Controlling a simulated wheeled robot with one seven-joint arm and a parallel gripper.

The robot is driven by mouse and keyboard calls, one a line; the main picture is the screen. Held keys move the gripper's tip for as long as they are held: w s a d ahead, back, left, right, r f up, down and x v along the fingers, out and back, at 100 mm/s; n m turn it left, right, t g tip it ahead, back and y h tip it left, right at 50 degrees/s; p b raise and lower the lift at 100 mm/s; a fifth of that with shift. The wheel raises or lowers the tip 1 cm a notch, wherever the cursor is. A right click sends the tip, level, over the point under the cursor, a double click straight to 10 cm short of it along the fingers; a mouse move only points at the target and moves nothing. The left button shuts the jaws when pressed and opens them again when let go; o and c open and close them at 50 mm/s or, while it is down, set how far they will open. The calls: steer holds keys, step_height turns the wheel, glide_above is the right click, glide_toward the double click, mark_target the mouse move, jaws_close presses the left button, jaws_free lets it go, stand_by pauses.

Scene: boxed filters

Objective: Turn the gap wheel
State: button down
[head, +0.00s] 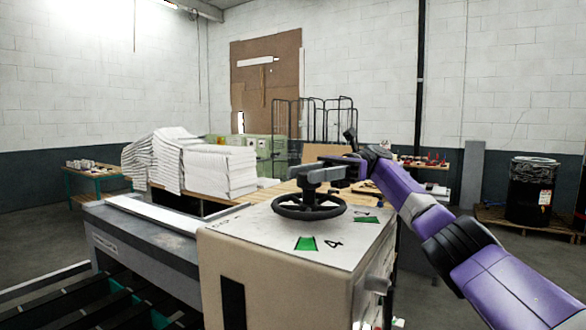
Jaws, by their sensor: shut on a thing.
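The gap wheel (328,211) is a dark hand wheel lying flat on the pale top of a machine housing (262,232). Green marks and black lettering show on the top around it. My gripper (312,190) is at the end of my purple arm, which comes in from the right, and is over the wheel. It is shut on the wheel, though the exact contact of the fingers is hard to make out at this size.
A grey machine bed (150,238) with dark rollers (85,305) extends left of the housing. White stacked sheets (220,172) stand on a table behind. A black drum (530,190) on a pallet and a grey post (472,175) are at the right. Open floor shows at right.

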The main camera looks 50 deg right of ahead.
stand_by(0.4)
steer(key=c, duration=0.7)
jaws_free()
steer(key=shift+c, duration=0.2)
